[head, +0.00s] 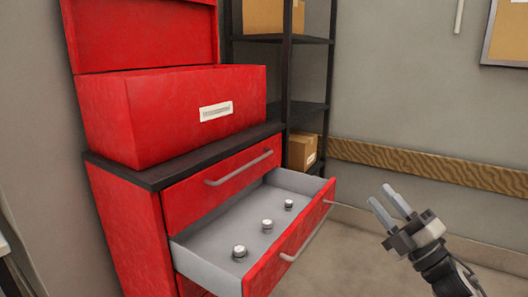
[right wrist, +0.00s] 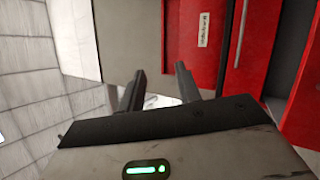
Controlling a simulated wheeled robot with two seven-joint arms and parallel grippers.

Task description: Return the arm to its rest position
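My right gripper (head: 388,203) is in the head view at the right, raised in free air to the right of the open drawer (head: 195,262). Its two fingers stand apart with nothing between them. In the right wrist view its fingers (right wrist: 158,88) also show apart and empty. My left gripper is in neither view.
The red cabinet (head: 125,215) has its drawer pulled out, with several small metal knob-like parts (head: 240,252) inside. A red toolbox (head: 185,110) stands on top. A black shelf (head: 305,75) with cardboard boxes (head: 302,152) is behind. Floor right of the drawer is clear.

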